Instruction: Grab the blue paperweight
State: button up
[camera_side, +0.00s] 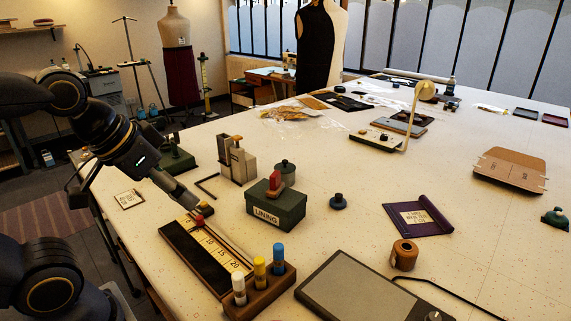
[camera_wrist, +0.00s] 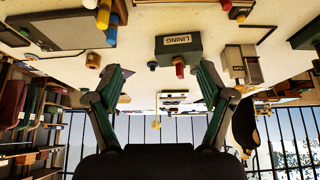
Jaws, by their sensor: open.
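The blue paperweight (camera_side: 338,201) is a small dark-blue knob on a round base, standing upright on the white table right of the green LINING box (camera_side: 272,212). In the wrist view, which is upside down, the small dark knob (camera_wrist: 152,65) appears beside the LINING box (camera_wrist: 180,46). My gripper (camera_side: 197,205) is over the ruler tray, left of the LINING box and well apart from the paperweight. In the wrist view my gripper (camera_wrist: 161,75) has its two fingers spread wide, with nothing held between them.
The LINING box, with a red-topped piece on it, stands between my gripper and the paperweight. A purple scroll (camera_side: 442,213), a wooden spool (camera_side: 404,254) and a dark tablet (camera_side: 360,290) lie nearby. A block holds white, yellow and blue cylinders (camera_side: 278,258). Table around the paperweight is clear.

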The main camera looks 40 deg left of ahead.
jog(key=w+r+t, duration=0.2)
jog(key=w+r, duration=0.6)
jog(key=w, duration=0.3)
jog(key=g, duration=0.2)
send_over(339, 195)
jog(key=s, duration=0.8)
notch_tip(339, 195, down, 17)
jog(key=x, duration=0.9)
jog(key=shift+w+f, duration=0.2)
jog(key=shift+f, duration=0.05)
jog(key=shift+x, duration=3)
jog(key=c, duration=1.5)
